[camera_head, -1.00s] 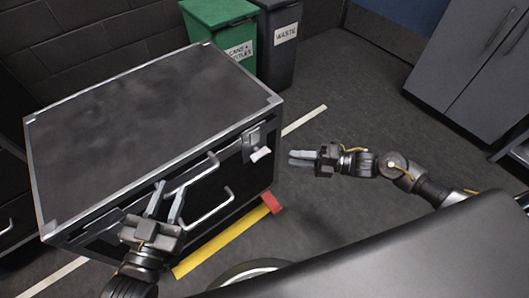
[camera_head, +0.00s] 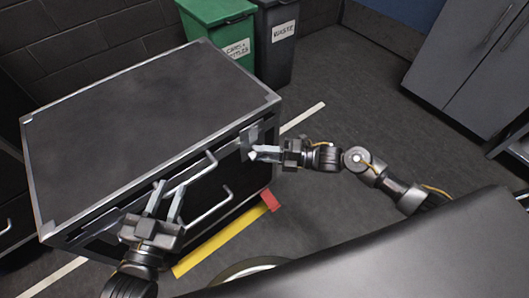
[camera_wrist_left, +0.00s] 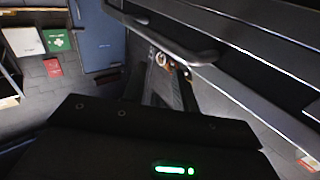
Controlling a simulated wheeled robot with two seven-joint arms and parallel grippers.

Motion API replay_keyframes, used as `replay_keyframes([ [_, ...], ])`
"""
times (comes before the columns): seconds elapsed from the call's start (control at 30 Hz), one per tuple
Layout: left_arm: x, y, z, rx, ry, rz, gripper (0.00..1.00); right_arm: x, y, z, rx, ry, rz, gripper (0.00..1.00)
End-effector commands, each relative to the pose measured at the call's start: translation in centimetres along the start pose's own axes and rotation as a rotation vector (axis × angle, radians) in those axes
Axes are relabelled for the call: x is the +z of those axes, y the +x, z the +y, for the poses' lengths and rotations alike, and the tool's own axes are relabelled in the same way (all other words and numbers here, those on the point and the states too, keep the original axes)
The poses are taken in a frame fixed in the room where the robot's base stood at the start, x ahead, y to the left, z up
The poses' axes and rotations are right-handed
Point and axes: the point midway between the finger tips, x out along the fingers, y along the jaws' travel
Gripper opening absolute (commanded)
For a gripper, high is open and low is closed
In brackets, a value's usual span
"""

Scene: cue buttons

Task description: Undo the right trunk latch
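The trunk (camera_head: 140,120) is a black case with grey metal edges and its lid is down. The right trunk latch (camera_head: 247,137) is a grey metal plate on the front near the right corner. My right gripper (camera_head: 256,153) is at the latch's lower part, its fingertips overlapping it; contact and finger gap are unclear. My left gripper (camera_head: 168,187) is open at the front left, fingers apart beside the upper handle (camera_head: 200,169). In the left wrist view, a dark handle bar (camera_wrist_left: 172,42) passes close to the fingers. The left latch is not clearly visible.
A lower handle (camera_head: 212,209) sticks out of the trunk front. Green (camera_head: 218,25) and dark (camera_head: 275,45) bins stand behind. Grey cabinets (camera_head: 475,60) stand right; the floor between is clear.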

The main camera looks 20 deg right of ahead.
Motion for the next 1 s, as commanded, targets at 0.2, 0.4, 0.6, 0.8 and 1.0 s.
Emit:
replay_keyframes([
  [0.2, 0.0, 0.0, 0.0, 0.001, -0.001, 0.000, 0.29, 0.0, 0.0, 0.0, 0.000, 0.000, 0.000, 0.00],
  [0.4, -0.1, 0.0, 0.1, 0.004, 0.000, 0.013, 0.29, 0.0, 0.0, -0.1, 0.008, 0.009, 0.000, 0.00],
  [0.6, -2.6, -0.1, 1.4, 0.044, -0.002, 0.177, 0.29, 0.0, 0.0, -0.4, 0.055, 0.057, 0.001, 0.00],
  [0.8, -4.9, -0.5, 0.8, 0.025, -0.005, 0.394, 0.29, -0.1, 0.0, -0.8, 0.158, 0.159, 0.001, 0.00],
  [1.0, -7.0, -1.7, -0.7, -0.023, 0.001, 0.619, 0.29, -0.1, 0.1, -0.9, 0.290, 0.291, 0.000, 0.00],
])
